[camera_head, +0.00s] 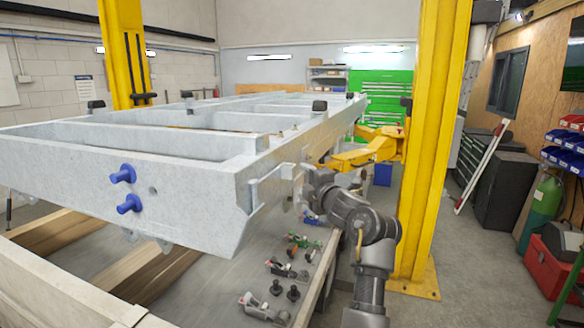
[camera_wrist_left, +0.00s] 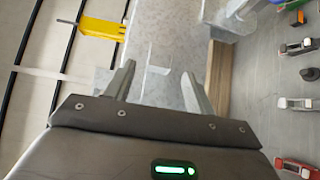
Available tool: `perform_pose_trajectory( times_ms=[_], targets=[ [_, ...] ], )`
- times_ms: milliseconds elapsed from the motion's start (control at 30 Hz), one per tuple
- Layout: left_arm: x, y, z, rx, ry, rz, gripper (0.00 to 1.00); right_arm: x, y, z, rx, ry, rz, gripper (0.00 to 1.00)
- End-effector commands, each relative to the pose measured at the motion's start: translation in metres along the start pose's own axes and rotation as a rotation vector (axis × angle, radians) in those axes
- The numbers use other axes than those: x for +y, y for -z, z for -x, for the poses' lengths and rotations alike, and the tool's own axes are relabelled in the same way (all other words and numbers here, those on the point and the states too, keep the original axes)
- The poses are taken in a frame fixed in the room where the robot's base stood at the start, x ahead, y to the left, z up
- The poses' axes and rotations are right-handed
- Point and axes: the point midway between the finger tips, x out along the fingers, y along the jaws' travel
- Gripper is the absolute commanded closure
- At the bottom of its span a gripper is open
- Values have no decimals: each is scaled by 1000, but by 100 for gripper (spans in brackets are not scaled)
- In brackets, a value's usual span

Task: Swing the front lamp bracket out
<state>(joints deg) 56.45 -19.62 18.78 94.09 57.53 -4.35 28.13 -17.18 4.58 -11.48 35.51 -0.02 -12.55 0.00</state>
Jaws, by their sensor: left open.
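A light grey bracket (camera_head: 268,186) sticks out at the near right corner of the pale grey trailer frame (camera_head: 110,170); I take it to be the front lamp bracket. My left gripper (camera_head: 308,172) is beside the bracket, at the frame's right side, and its fingers are hard to make out in the head view. In the left wrist view my left gripper (camera_wrist_left: 158,72) is open, with its two fingers apart in front of the pale grey frame surface (camera_wrist_left: 165,40). A thin pale edge shows between the fingers; I cannot tell whether they touch it. My right gripper is not in view.
Two blue pegs (camera_head: 125,174) stick out of the frame's front beam. Clamps and small parts (camera_head: 284,268) lie on the grey surface below the bracket.

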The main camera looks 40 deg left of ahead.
Motion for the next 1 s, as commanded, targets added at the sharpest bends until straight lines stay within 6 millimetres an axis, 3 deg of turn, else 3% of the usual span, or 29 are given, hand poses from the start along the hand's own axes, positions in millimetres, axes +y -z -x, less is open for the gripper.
perform_pose_trajectory(
  times_ms=[300, 500, 933, 1000],
  targets=[
    [5, 1, -60, 2, 1, -7, 46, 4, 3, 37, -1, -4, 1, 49],
    [3, 0, -86, 0, 1, -6, 46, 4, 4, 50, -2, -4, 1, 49],
    [0, 0, -96, -1, 0, -3, 46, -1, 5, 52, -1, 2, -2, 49],
    [0, 0, -96, -1, 0, -3, 53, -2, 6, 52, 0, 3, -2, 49]
  ],
)
